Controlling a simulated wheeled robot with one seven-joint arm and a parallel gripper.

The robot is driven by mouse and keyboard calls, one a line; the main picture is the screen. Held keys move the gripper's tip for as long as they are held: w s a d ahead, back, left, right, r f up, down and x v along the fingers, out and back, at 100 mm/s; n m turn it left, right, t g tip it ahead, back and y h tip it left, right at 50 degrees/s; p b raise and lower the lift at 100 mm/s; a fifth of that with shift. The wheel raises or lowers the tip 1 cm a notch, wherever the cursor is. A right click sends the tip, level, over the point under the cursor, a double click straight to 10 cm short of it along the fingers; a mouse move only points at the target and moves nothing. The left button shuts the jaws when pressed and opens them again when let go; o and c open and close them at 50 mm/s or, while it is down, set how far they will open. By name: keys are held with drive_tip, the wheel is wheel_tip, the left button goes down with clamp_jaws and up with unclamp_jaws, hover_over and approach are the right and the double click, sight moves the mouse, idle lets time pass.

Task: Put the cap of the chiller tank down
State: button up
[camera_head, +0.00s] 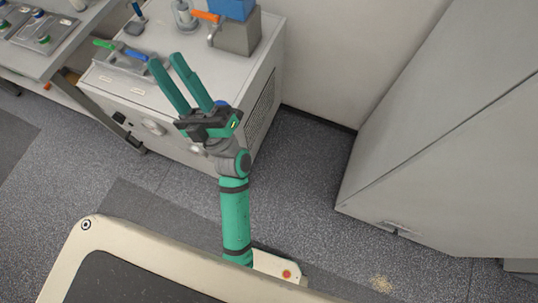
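The white chiller cabinet (192,80) stands at the upper left, with fittings on its top. I cannot pick out the tank cap with certainty. A round grey metal piece with a narrower top (184,14) stands at the cabinet's back edge and may be the tank or its cap. My gripper (166,60) is over the cabinet top, its two long green fingers apart and pointing to the upper left. I see nothing held between them. The fingertips are just right of a blue lever (135,54) in the picture; whether they touch anything is unclear.
A green lever (104,44) is beside the blue one. An orange-handled valve (206,16) and a grey block (236,34) under a blue box (232,8) stand at the cabinet's back right. A bench (62,57) is at left, a large grey cabinet (440,120) at right.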

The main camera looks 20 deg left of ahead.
drive_tip(key=d+f+m+t+h, duration=0.9)
drive_tip(key=d+f+m+h, duration=0.6)
drive_tip(key=m+h, duration=0.55)
drive_tip(key=s+d+f+m+g+h, duration=0.3)
drive_tip(key=s+d+f+g+h, duration=0.2)
drive_tip(key=s+d+f+g, duration=0.3)
drive_tip(key=s+d+f, duration=0.4)
drive_tip(key=s+f, duration=0.2)
drive_tip(key=f, duration=0.2)
drive_tip(key=shift+s+f+h, duration=0.2)
drive_tip(key=shift+h, duration=0.15)
